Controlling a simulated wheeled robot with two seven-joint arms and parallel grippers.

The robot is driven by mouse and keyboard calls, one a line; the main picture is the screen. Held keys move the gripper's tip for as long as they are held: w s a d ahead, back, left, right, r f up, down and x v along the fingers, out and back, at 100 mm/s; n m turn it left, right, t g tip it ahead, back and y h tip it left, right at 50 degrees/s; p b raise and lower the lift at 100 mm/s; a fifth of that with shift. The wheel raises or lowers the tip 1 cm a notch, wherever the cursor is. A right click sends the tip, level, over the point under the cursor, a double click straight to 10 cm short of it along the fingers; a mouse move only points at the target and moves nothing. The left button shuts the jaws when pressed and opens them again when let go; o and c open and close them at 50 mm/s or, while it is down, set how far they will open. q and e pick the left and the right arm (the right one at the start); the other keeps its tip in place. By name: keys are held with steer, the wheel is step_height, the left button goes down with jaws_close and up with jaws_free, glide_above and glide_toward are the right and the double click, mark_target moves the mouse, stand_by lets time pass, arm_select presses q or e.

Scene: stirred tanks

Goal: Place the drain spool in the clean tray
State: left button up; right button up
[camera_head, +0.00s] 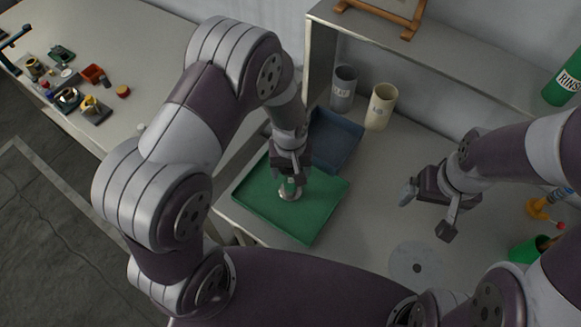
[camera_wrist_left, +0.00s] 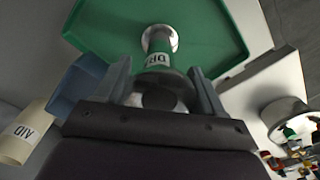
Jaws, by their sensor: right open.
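The drain spool (camera_head: 289,190) has metal flanges and a green middle with a partly visible label; it also shows in the left wrist view (camera_wrist_left: 158,62). It is upright, over the floor of the green tray (camera_head: 256,199). I cannot tell whether its lower flange touches that floor. The green tray also shows in the left wrist view (camera_wrist_left: 215,35). My right gripper (camera_head: 427,213) is open and empty over the bench at the right.
A blue tray (camera_head: 338,142) lies just behind the green one. A grey cup (camera_head: 343,88) and a cream cup (camera_head: 381,106) stand behind that, below a shelf (camera_head: 450,69). A grey disc (camera_head: 416,263) lies on the bench. A side table at left holds several small parts.

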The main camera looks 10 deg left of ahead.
arm_select(q)
steer(key=o, duration=0.4)
steer(key=shift+r, duration=0.25)
steer(key=r+b, duration=0.1)
steer(key=r, duration=0.5)
steer(key=r+b, duration=0.1)
steer(key=r, duration=0.4)
steer(key=shift+s+a+r, duration=0.2)
steer(key=shift+r, duration=0.15)
steer(key=s+a+m+t, duration=0.1)
steer(key=s+a+m, duration=0.2)
steer(key=s+a, duration=0.4)
steer(key=shift+s+r, duration=0.2)
steer(key=shift+s, duration=0.4)
